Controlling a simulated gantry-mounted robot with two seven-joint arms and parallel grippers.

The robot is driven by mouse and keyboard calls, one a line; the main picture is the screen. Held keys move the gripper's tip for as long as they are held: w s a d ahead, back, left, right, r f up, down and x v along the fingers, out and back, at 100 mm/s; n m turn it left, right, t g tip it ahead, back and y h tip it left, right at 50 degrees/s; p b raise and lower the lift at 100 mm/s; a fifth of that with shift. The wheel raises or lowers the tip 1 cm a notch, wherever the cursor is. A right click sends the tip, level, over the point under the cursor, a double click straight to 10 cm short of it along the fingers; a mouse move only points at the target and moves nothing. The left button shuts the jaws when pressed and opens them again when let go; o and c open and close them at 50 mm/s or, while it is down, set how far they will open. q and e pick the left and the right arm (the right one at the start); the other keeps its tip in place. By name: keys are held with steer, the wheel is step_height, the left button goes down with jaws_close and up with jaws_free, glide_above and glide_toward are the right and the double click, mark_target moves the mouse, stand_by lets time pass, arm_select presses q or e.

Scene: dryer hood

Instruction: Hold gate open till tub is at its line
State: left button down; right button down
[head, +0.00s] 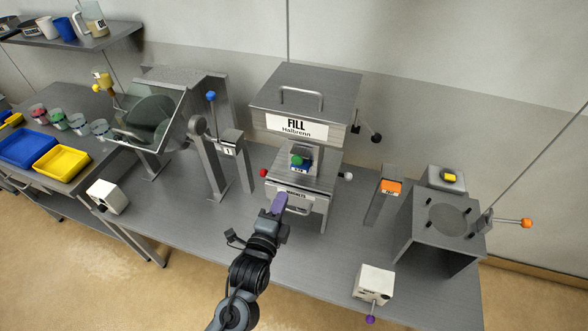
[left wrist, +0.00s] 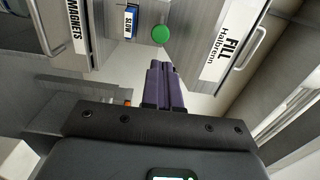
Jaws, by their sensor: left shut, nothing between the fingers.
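The grey machine (head: 270,100) labelled FILL Halbrenn stands at mid-table. A green knob (head: 298,160) sits at its front beside a SLOW label, above a drawer-like front (head: 308,206) labelled MAGNETS. My left gripper (head: 279,203) has purple fingers, shut and empty, in front of that lower front. In the left wrist view the closed fingers (left wrist: 165,84) point toward the green knob (left wrist: 161,34); I cannot tell whether they touch it, but in the head view they look apart. I cannot make out which part is the gate, nor a tub under the machine. My right gripper is out of view.
A red knob (head: 263,172) and a white knob (head: 348,176) flank the machine. A blue-knobbed lever (head: 211,96) and grey posts stand left. A stand with a round plate (head: 448,219) is at right. A white box (head: 374,283) sits near the front edge. Jars and trays are far left.

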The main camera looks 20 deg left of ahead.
mark_target(297, 162)
arm_select(q)
steer(key=w, duration=0.7)
steer(key=w+p, duration=0.1)
steer(key=w, duration=0.3)
steer(key=shift+w+a, duration=0.2)
steer(key=shift+a, duration=0.1)
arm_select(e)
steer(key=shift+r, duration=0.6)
arm_select(q)
steer(key=shift+w+a, duration=0.1)
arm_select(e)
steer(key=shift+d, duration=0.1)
